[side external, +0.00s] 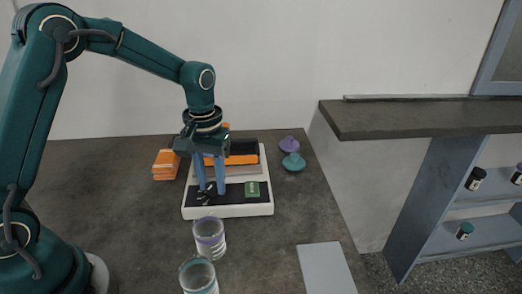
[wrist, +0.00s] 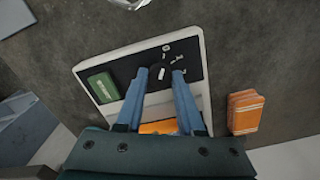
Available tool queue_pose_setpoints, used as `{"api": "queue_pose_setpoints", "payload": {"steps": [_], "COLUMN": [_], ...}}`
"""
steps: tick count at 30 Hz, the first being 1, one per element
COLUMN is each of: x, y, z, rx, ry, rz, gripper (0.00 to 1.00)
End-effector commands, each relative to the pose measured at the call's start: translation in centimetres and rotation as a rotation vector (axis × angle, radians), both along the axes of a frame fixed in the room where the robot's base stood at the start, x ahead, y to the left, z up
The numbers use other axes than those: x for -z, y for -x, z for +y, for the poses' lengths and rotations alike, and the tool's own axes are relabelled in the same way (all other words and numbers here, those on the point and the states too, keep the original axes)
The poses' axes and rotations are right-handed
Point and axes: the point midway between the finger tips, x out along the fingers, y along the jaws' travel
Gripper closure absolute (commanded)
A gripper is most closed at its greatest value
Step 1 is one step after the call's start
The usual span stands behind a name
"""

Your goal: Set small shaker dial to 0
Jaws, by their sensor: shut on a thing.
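The small shaker has a white base (side external: 240,211) with a black panel (side external: 234,187) and a green block (side external: 252,189), also in the wrist view (wrist: 103,88). My gripper (side external: 212,192) points down at the left part of the panel. In the wrist view its two blue fingers (wrist: 161,73) are closed in around the dial, which is mostly hidden between them. A small white mark shows between the fingertips. White scale marks (wrist: 174,58) lie on the panel just beyond them; I cannot tell surely which one the dial points to.
Orange stacked pieces (side external: 166,165) lie left of the shaker. A purple lid (side external: 289,145) and a teal lid (side external: 293,162) lie to its right. Two glass jars (side external: 209,238) (side external: 198,275) stand in front. A grey flat plate (side external: 327,269) lies at front right.

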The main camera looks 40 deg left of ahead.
Motion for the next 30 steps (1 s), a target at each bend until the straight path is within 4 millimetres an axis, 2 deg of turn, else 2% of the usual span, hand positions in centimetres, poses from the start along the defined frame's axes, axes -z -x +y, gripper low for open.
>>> {"api": "queue_pose_setpoints", "payload": {"steps": [3, 4, 6, 17, 25, 30], "x": [-0.1, -0.1, -0.1, -0.4, -3.8, -5.1], "y": [0.0, 0.0, 0.0, 0.0, -0.1, -0.1], "z": [0.0, 0.0, 0.0, 0.0, 0.0, 0.0], "rx": [-0.003, -0.003, -0.003, 0.0, -0.001, -0.001], "ry": [0.001, 0.001, 0.001, 0.001, 0.0, 0.001], "rz": [0.001, 0.001, 0.001, -0.001, -0.005, -0.003], "gripper": [1.0, 0.59, 0.33, 0.33, 0.33, 0.33]}}
